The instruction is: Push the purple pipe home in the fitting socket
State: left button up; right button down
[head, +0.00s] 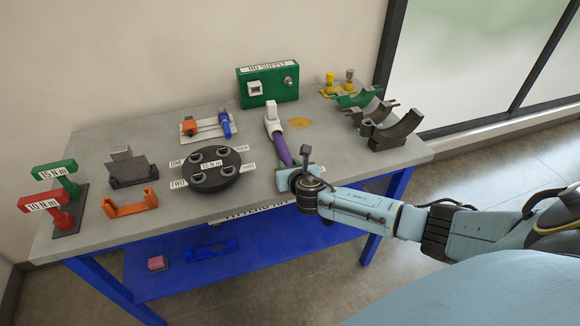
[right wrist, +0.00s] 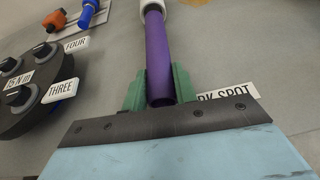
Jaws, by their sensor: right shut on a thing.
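The purple pipe (head: 281,150) lies on the grey bench top, its far end meeting the white fitting (head: 271,117). In the right wrist view the pipe (right wrist: 159,55) runs up into the rim of the white fitting (right wrist: 153,5); how deep it sits inside I cannot tell. My right gripper (right wrist: 158,92) has its green fingers on both sides of the pipe's near end and is shut on it. In the head view my wrist hides much of this gripper (head: 288,174). My left gripper is not in view.
Left of the pipe is a round black turntable (head: 215,170) with numbered labels. A green box (head: 268,84) stands behind the fitting. Grey curved cradles (head: 392,130) are at the right. Red (head: 56,212) and green (head: 62,175) torque tools stand at the far left.

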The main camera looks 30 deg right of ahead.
aim_at(287, 157)
jog(key=shift+w+d+b, duration=0.2)
jog(key=shift+w+b, duration=0.05)
jog(key=shift+w, duration=0.5)
jog(key=shift+w+d+b, duration=0.25)
jog(key=shift+w, duration=0.5)
jog(key=shift+w+d+b, duration=0.2)
jog(key=shift+w+b, duration=0.05)
jog(key=shift+w, duration=0.5)
jog(key=c, duration=1)
grip_release()
jog(key=shift+c, duration=0.2)
jog(key=shift+s+a+r, duration=0.1)
jog(key=shift+s+r, duration=0.15)
jog(key=shift+s, duration=0.25)
jog(key=p+v, duration=0.3)
jog(key=v, duration=0.9)
jog(key=shift+r, duration=0.15)
jog(key=shift+s, duration=0.15)
